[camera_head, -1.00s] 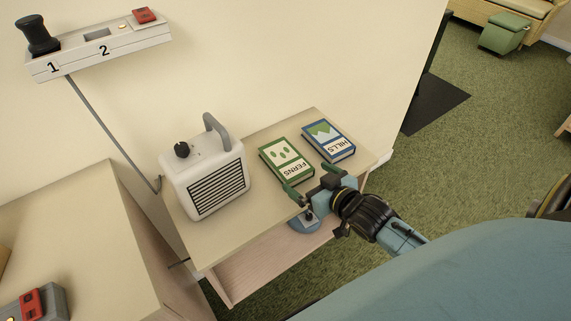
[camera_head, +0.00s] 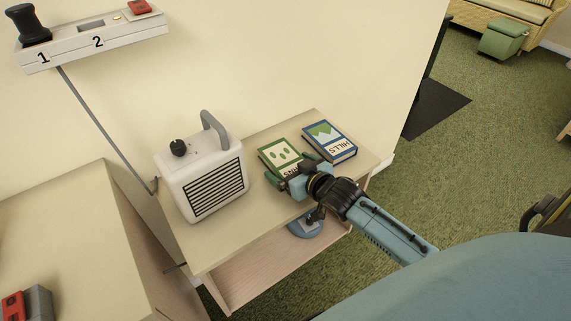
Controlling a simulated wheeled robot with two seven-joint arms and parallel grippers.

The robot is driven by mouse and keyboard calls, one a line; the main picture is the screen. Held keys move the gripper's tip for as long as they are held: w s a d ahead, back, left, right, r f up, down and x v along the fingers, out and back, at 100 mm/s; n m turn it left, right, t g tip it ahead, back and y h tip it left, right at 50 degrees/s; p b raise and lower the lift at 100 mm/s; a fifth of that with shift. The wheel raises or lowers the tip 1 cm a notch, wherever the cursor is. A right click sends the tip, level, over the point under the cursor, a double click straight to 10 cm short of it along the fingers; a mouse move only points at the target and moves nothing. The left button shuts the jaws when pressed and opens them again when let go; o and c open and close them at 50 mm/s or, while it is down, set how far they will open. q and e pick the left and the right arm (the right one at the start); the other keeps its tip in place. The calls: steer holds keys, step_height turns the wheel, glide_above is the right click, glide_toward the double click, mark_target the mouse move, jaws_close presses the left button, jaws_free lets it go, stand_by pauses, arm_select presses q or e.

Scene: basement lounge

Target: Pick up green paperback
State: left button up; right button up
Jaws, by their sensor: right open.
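The green paperback (camera_head: 277,152), with a pale cover and leaf shapes, lies flat on the small wooden table. Its lower end and part of its title are hidden by my right gripper. My right gripper (camera_head: 290,170) is open, with its green-tipped fingers at the near end of the paperback, one toward each side. I cannot tell whether the fingers touch the book. My left gripper is not in view.
A blue paperback marked HILLS (camera_head: 330,141) lies close to the right of the green one. A white heater (camera_head: 203,172) stands at left on the table (camera_head: 232,240). A numbered wall shelf (camera_head: 95,37) is above.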

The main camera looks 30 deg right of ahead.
steer(key=c, duration=1)
steer(key=shift+r, duration=0.15)
steer(key=shift+c, duration=0.2)
